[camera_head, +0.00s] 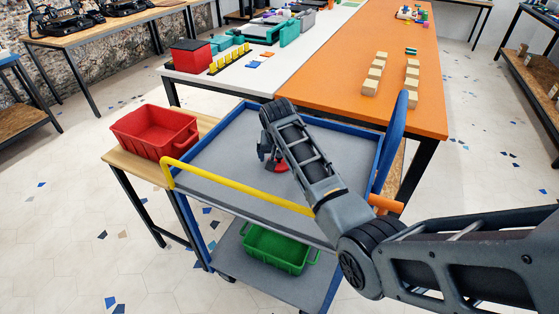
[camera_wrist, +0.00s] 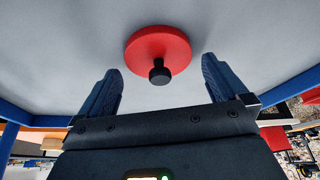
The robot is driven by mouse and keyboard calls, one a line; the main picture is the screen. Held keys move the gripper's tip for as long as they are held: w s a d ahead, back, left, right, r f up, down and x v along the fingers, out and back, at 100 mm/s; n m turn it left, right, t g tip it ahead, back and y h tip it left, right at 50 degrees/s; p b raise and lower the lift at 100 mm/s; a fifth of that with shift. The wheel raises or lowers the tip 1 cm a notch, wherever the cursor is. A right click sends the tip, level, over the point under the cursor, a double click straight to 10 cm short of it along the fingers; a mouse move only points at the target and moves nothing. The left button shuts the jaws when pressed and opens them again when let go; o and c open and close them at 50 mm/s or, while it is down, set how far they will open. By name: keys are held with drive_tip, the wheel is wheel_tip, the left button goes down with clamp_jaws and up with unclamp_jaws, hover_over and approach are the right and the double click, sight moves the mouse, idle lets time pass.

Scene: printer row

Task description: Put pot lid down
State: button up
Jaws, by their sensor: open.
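The pot lid (camera_wrist: 158,48) is a red disc with a black knob (camera_wrist: 159,73). It lies on the grey top tray of the cart (camera_head: 230,150). In the head view only a red part of the lid (camera_head: 280,168) shows beside my gripper (camera_head: 268,152), which partly hides it. In the wrist view my gripper (camera_wrist: 161,88) is open, with one dark finger on each side of the knob's line. The knob lies just beyond the space between the fingertips, and neither finger touches the lid.
The cart has a blue rim and a yellow handle bar (camera_head: 235,186). A green bin (camera_head: 275,250) is on its lower shelf. A red bin (camera_head: 154,131) stands on a wooden table at left. An orange table (camera_head: 340,85) with wooden blocks (camera_head: 378,70) stands behind. The tray around the lid is clear.

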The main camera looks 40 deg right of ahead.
drive_tip(key=shift+w+f, duration=0.1)
drive_tip(key=shift+f, duration=0.2)
drive_tip(key=shift+c, duration=0.3)
drive_tip(key=c, duration=1)
drive_tip(key=shift+r, duration=0.1)
